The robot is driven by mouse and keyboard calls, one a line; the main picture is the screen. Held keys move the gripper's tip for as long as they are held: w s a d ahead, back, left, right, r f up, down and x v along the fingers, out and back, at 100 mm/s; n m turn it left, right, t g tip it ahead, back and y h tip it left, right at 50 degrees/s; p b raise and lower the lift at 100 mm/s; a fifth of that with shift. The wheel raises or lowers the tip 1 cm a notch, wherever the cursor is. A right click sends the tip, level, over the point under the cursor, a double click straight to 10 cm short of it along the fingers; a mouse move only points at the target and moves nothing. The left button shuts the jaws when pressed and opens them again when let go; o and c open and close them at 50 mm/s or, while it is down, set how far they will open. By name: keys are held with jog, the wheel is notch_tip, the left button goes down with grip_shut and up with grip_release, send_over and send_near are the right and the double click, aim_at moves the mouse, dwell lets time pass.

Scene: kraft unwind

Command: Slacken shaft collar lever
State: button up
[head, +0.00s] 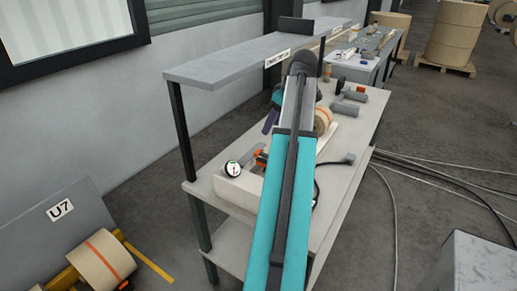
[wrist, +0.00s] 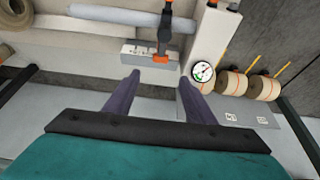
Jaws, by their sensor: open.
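A dark lever-like part with orange ends (wrist: 165,30) crosses a grey shaft (wrist: 110,15) at the top of the wrist view. It appears to be the shaft collar lever. Its lower orange end is over a light grey block (wrist: 136,54). My gripper (wrist: 158,77) is open and empty, its two purple fingers apart, just below that block in the picture. I cannot tell the gap in depth. In the head view, orange parts (head: 261,159) show on the bench fixture left of my arm. My arm hides much of the fixture, and only a purple finger (head: 270,121) shows.
A round gauge (wrist: 203,72) stands right of my fingers and also shows in the head view (head: 232,168). The bench (head: 340,175) has a shelf (head: 240,58) above it. A kraft roll (head: 322,121) and grey cylinders (head: 345,107) are farther back. Cables (head: 440,170) lie on the floor.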

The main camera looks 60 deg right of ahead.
aim_at(258, 151)
jog(key=shift+w+f, duration=0.1)
jog(key=shift+p+x, duration=1.75)
jog(key=shift+x, duration=5.05)
grip_shut()
